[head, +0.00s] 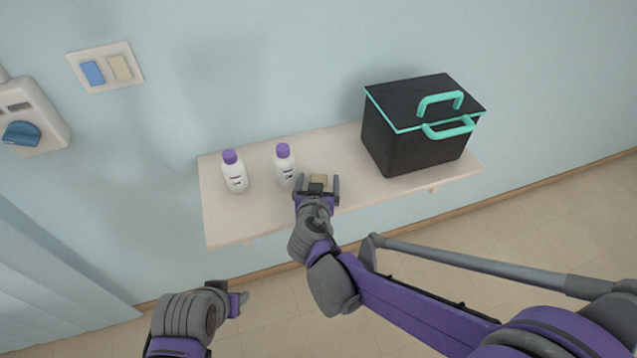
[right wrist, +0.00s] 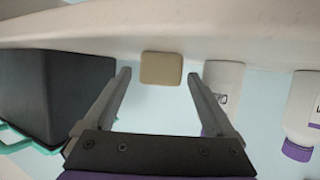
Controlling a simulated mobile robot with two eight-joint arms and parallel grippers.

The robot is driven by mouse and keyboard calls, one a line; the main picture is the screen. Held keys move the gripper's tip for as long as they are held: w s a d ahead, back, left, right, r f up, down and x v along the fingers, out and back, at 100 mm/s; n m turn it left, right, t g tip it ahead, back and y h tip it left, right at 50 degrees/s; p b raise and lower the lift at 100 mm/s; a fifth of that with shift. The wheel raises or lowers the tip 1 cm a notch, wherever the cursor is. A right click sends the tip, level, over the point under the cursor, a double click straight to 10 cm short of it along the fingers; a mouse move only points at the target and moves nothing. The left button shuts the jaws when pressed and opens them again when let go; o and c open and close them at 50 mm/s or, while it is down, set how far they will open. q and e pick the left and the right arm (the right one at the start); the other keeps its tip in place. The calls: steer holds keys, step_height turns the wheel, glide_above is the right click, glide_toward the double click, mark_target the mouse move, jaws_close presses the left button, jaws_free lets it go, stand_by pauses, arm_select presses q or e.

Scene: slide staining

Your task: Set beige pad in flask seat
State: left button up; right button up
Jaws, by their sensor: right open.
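The beige pad (head: 319,181) is a small rounded block on the pale wall shelf, near its front and right of two white bottles. In the right wrist view the beige pad (right wrist: 161,68) shows whole, with a gap on each side. My right gripper (head: 318,182) is open, its fingertips on either side of the pad; the wrist view shows both fingers (right wrist: 160,75) apart and not touching it. My left gripper (head: 240,302) is low, in front of and below the shelf, away from the pad; its jaws are unclear. I cannot make out a flask seat.
Two white bottles with purple caps (head: 234,173) (head: 285,166) stand on the shelf (head: 225,222), the nearer one close to my right gripper. A black box with teal handles (head: 410,140) fills the right end. A switch plate (head: 105,67) and blue-knobbed unit (head: 30,117) are on the wall.

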steer(key=shift+w+f, duration=0.15)
steer(key=shift+w, duration=0.2)
steer(key=shift+c, duration=0.3)
